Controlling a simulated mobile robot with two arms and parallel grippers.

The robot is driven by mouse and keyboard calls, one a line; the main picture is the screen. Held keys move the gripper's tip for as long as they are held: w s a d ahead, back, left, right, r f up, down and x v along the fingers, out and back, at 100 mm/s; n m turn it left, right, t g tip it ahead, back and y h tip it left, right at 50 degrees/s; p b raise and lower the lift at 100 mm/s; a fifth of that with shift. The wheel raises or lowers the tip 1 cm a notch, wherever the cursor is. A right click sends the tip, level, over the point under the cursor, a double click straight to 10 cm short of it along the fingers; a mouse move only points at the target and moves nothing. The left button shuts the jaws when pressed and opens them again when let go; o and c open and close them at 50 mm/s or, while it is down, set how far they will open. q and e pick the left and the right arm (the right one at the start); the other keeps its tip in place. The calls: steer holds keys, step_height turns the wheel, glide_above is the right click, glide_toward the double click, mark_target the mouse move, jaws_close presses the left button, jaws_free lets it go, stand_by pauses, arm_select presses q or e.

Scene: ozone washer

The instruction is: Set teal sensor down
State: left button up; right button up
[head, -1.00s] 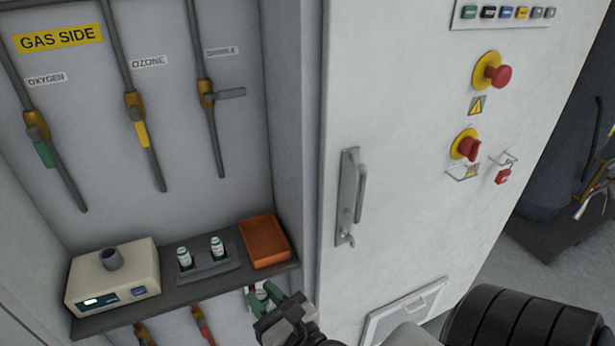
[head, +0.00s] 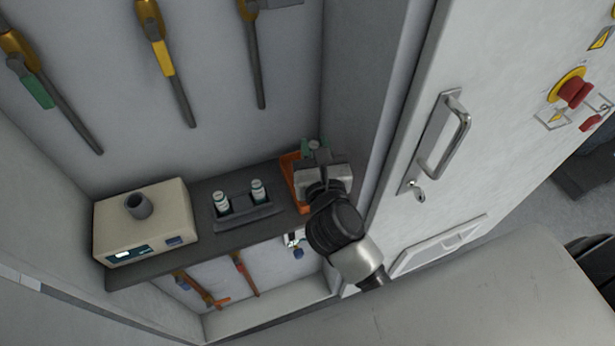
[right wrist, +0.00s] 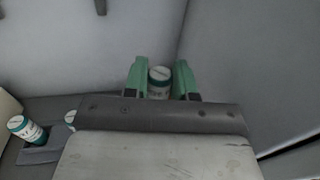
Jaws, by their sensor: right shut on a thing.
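My right gripper (head: 312,150) is over the orange tray (head: 293,178) at the right end of the dark shelf. In the right wrist view its two green fingers (right wrist: 160,82) are shut on the teal sensor (right wrist: 159,80), a small white-and-teal cylinder with a white top. In the head view the sensor (head: 314,145) shows only as a small pale top behind the gripper. I cannot tell whether it touches the tray, because my gripper hides its lower part. My left gripper is not in view.
A holder (head: 245,211) with two similar white-and-teal vials stands mid-shelf. A beige instrument (head: 145,222) stands at the left. The cabinet side wall rises close right of the tray. Pipes with valve handles hang above and below the shelf (head: 205,247).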

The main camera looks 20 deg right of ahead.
steer(key=shift+s+d+f+b, duration=0.1)
steer(key=shift+f+b, duration=0.6)
steer(key=shift+f, duration=1.6)
steer(key=shift+s+f+b, duration=0.1)
steer(key=shift+f+b, duration=0.6)
steer(key=shift+f, duration=1.55)
steer(key=shift+f, duration=0.15)
steer(key=o, duration=0.9)
